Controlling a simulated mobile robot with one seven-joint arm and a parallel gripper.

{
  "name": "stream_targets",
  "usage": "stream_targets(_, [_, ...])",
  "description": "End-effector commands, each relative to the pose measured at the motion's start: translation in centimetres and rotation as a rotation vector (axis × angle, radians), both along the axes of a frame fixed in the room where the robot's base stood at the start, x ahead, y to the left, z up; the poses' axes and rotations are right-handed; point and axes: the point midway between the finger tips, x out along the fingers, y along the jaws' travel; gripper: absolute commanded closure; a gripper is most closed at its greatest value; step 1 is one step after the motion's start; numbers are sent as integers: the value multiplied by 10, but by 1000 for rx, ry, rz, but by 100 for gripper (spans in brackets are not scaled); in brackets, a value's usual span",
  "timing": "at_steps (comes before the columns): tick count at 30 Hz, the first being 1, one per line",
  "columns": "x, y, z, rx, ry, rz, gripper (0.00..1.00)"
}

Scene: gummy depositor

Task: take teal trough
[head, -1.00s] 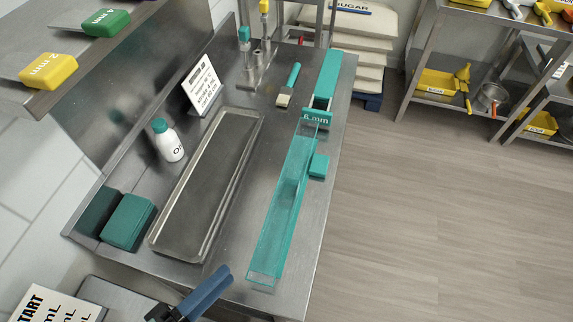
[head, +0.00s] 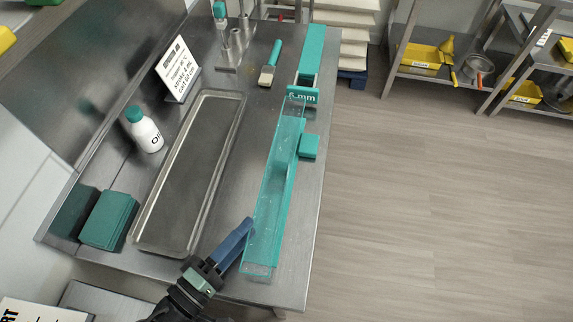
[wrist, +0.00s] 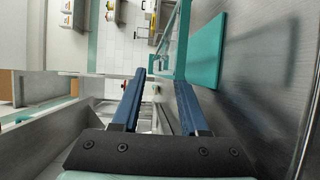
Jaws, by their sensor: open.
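The teal trough (head: 270,190) is long, narrow and see-through, lying lengthwise near the right side of the metal table in the head view. My gripper (head: 246,228) is at the left side of its near part, its blue fingers tilted up towards it. The fingertips overlap the trough's edge in the picture; whether they touch it I cannot tell. In the wrist view the jaws (wrist: 158,82) stand apart with nothing held between them. A see-through teal end (wrist: 180,45), seemingly the trough's, shows beyond the fingertips.
A metal tray (head: 190,170) lies left of the trough. A white bottle (head: 143,130), a sign (head: 177,68) and teal blocks (head: 108,220) stand farther left. A teal "6 mm" piece (head: 303,95) is at the trough's far end, a small teal block (head: 309,146) on its right.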

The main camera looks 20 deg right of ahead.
Motion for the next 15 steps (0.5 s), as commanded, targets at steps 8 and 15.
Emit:
stream_targets(8, [25, -32, -4, -1, 1, -4, 56])
stream_targets(15, [28, -37, -5, 0, 0, -1, 56])
